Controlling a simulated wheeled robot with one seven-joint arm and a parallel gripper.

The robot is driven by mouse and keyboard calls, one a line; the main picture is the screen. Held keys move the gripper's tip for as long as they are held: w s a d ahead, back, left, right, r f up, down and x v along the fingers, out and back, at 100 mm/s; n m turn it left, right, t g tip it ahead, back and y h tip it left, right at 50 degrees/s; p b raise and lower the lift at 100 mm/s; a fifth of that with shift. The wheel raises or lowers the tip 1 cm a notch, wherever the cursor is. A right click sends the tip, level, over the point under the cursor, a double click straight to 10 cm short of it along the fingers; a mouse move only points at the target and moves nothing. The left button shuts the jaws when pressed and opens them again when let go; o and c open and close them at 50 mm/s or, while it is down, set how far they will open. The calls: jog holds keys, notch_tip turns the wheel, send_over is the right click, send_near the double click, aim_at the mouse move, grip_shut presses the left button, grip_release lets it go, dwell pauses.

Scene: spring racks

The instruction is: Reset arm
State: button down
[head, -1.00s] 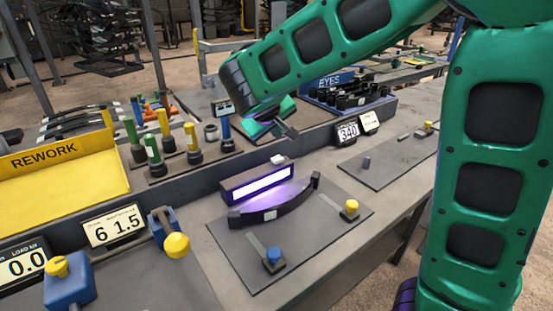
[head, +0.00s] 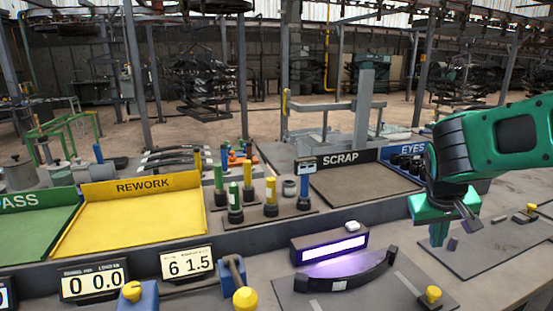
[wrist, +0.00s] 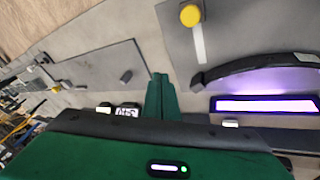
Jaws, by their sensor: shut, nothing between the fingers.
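My green arm reaches in from the right in the head view, with my gripper (head: 446,225) pointing down above the bench, to the right of the lit purple lamp. The gripper is shut and empty; its fingers also show together in the wrist view (wrist: 160,88). A black curved spring leaf (head: 345,276) lies on a grey plate in front of the lamp (head: 330,247), apart from the gripper. The leaf also shows at the right of the wrist view (wrist: 255,68).
A yellow REWORK tray (head: 140,213), a green PASS tray (head: 35,225) and a grey SCRAP tray (head: 362,190) line the back. Coloured-handled gauges (head: 270,197) stand between trays. A yellow knob (head: 433,293) is right of the leaf. A grey plate (head: 490,243) lies near my gripper.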

jog(key=s+d+f+m+g+y, duration=0.1)
jog(key=s+m+y, duration=0.1)
jog(key=s, duration=1)
jog(key=s+d+f+m+g+y, duration=0.1)
jog(key=s+f+m+g+y, duration=0.1)
jog(key=s, duration=0.9)
jog(key=shift+s+d+f+m, duration=0.15)
jog(key=shift+s+d+m, duration=0.15)
jog(key=shift+s+m, duration=0.1)
jog(key=shift+w+f+g, duration=0.25)
jog(key=shift+w+g, duration=0.05)
jog(key=shift+w, duration=0.35)
